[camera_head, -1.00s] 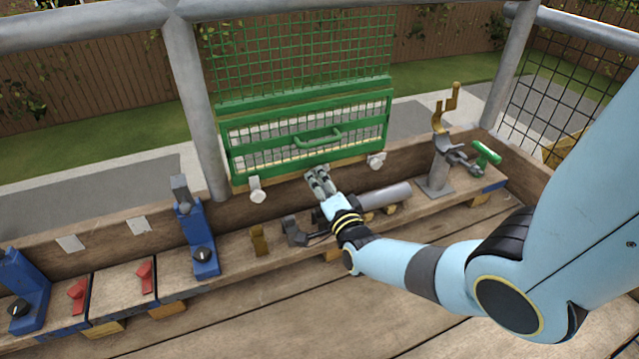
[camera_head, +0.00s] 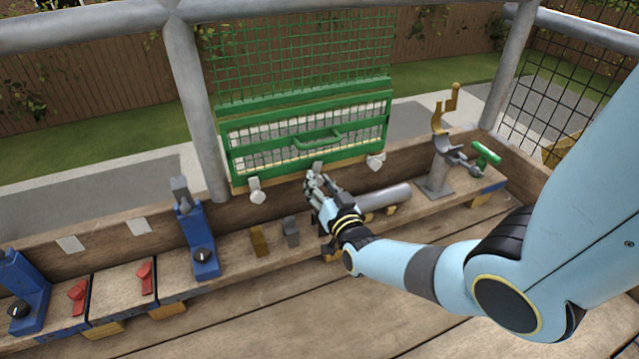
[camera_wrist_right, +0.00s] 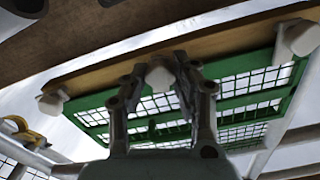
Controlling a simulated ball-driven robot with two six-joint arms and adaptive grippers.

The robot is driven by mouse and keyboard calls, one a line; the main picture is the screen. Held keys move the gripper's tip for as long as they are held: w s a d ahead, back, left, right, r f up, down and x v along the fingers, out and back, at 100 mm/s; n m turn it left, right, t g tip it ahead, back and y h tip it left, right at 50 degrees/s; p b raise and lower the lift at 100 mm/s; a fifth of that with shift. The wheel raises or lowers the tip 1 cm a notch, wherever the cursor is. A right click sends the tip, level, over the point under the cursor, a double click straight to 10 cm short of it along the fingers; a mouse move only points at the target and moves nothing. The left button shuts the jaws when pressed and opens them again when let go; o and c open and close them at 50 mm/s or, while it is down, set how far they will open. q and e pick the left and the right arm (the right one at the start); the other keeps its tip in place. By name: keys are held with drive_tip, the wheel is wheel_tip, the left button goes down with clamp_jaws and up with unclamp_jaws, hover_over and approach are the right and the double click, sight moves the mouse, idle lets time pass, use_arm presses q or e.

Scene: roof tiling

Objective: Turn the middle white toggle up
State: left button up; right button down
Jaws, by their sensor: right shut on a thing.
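Three white toggles sit along the wooden bar under the green mesh frame (camera_head: 232,150). The left toggle (camera_head: 257,191) and the right toggle (camera_head: 376,162) point downward in the head view. The middle white toggle (camera_head: 317,167) is partly covered by my right gripper (camera_head: 314,180). In the right wrist view the middle toggle (camera_wrist_right: 160,76) sits between the two fingertips of my right gripper (camera_wrist_right: 160,68), which is shut on it. My left gripper is not in view.
Below the frame, a wooden ledge carries a grey cylinder (camera_head: 385,197), a grey block (camera_head: 290,232), a brown block (camera_head: 259,241) and a blue clamp (camera_head: 203,245). A grey stand (camera_head: 437,180) with a green handle (camera_head: 486,153) is at the right. Red pieces lie left.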

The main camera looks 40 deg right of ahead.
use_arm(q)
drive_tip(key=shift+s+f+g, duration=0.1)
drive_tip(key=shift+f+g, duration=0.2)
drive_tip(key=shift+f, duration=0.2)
use_arm(e)
drive_tip(key=shift+n, duration=1.5)
drive_tip(key=c, duration=1)
unclamp_jaws()
drive_tip(key=v, duration=1.2)
drive_tip(key=shift+f, duration=0.1)
